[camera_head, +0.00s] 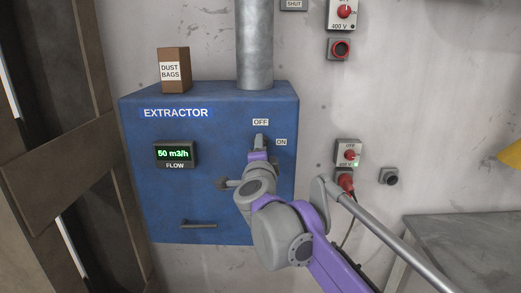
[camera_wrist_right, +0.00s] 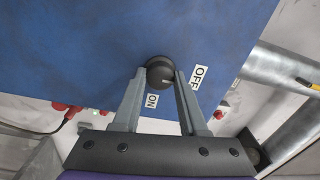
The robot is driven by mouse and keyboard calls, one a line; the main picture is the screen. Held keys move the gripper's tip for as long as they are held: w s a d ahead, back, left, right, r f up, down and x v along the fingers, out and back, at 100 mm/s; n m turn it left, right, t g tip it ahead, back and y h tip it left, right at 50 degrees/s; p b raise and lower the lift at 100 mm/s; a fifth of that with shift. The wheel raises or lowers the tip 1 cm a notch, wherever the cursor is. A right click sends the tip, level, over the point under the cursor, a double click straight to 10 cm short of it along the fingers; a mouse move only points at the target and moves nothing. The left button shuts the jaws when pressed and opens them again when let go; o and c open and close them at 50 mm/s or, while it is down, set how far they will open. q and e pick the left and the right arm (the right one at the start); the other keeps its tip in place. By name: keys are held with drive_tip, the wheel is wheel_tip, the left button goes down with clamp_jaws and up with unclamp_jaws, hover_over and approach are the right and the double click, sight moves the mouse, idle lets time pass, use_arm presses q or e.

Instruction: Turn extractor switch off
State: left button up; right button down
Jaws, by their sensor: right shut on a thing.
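The blue extractor box (camera_head: 215,205) hangs on the wall, with an EXTRACTOR label and a lit flow display (camera_head: 175,153) reading 50 m3/h. An OFF label (camera_head: 261,122) and an ON label (camera_head: 281,142) are on its front at the right. My right gripper (camera_head: 259,140) is at the box front just below the OFF label, hiding the switch in the head view. In the right wrist view, the dark round switch knob (camera_wrist_right: 159,70) sits between the fingertips of my right gripper (camera_wrist_right: 160,76), which are shut on it. My left gripper is not in view.
A DUST BAGS carton (camera_head: 174,70) stands on the box, beside a metal duct (camera_head: 255,45). A grey table (camera_head: 470,235) is at lower right, and wooden boards (camera_head: 60,180) are at left.

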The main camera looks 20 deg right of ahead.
idle(0.5)
drive_tip(key=shift+c, duration=2.2)
unclamp_jaws()
drive_tip(key=b+v, duration=0.1)
drive_tip(key=v, duration=0.9)
drive_tip(key=shift+s, duration=0.4)
drive_tip(key=shift+a, duration=0.15)
